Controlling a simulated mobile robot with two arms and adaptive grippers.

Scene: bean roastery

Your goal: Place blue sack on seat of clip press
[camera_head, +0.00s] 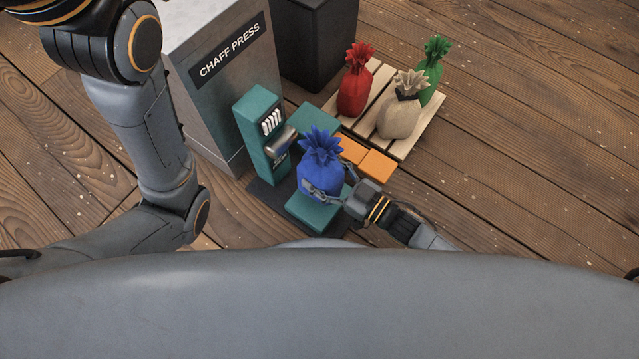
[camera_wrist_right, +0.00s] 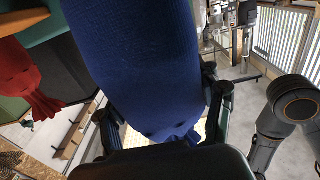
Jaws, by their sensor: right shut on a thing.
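The blue sack (camera_head: 318,178), with a tied, frilled top, is upright in the middle of the head view. My right gripper (camera_head: 335,190) is shut around its middle from the right. In the wrist view the blue sack (camera_wrist_right: 140,60) fills the space between the fingers. The clip press (camera_head: 257,130) is a teal column with a grey cylinder, on a dark base. A teal pad (camera_head: 312,213) shows below and in front of the sack; whether the sack touches it I cannot tell. My left gripper is out of view; only its arm shows at left.
The grey chaff press (camera_head: 205,85) stands behind the clip press. A pale slatted pallet (camera_head: 425,125) holds red (camera_head: 355,85), beige (camera_head: 398,108) and green (camera_head: 432,70) sacks. Orange blocks (camera_head: 376,166) lie between the pallet and the blue sack. The floor at right is clear.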

